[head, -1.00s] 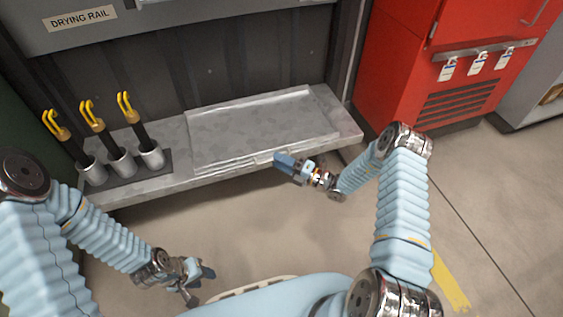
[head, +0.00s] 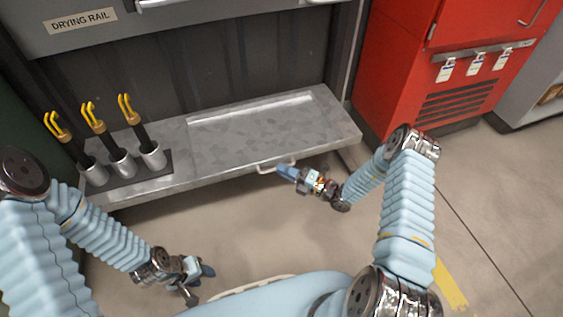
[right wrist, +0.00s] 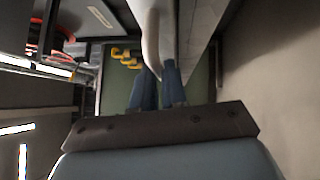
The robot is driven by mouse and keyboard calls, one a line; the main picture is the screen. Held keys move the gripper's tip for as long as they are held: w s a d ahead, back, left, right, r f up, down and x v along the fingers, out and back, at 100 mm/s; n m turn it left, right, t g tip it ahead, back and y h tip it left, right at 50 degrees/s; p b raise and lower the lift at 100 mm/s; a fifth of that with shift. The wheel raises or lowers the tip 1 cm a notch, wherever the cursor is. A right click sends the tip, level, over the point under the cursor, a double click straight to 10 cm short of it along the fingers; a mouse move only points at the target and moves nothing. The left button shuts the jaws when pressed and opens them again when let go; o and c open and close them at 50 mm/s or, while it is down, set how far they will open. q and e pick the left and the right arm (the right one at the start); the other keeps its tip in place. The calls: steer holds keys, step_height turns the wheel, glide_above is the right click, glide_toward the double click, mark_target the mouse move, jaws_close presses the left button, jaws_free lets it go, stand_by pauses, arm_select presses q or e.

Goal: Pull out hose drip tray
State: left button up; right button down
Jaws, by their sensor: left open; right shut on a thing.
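The grey metal drip tray (head: 250,125) lies in the low shelf unit, its back rim showing as a bright strip. Its pale handle (head: 268,168) stands out in front of the shelf's front edge. My right gripper (head: 285,171) is shut on the handle, just in front of the shelf. In the right wrist view the blue fingers (right wrist: 157,80) sit on both sides of the pale handle bar (right wrist: 151,35). My left gripper (head: 203,279) is open and empty, low in the head view and away from the tray.
Metal cups (head: 123,163) with yellow-ended black hoses stand on the shelf's left end. The drying rail panel (head: 85,22) is above. A red cabinet (head: 435,70) with hanging tags stands at the right. The floor in front of the shelf is clear.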

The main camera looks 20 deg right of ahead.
steer(key=s+p, duration=0.3)
steer(key=s, duration=1.8)
steer(key=shift+s+d, duration=0.3)
steer(key=shift+d, duration=0.1)
steer(key=c, duration=1.2)
jaws_free()
steer(key=shift+o, duration=0.2)
steer(key=b+v, duration=0.1)
steer(key=v, duration=1.2)
steer(key=shift+s+d, duration=0.2)
steer(key=shift+d, duration=0.15)
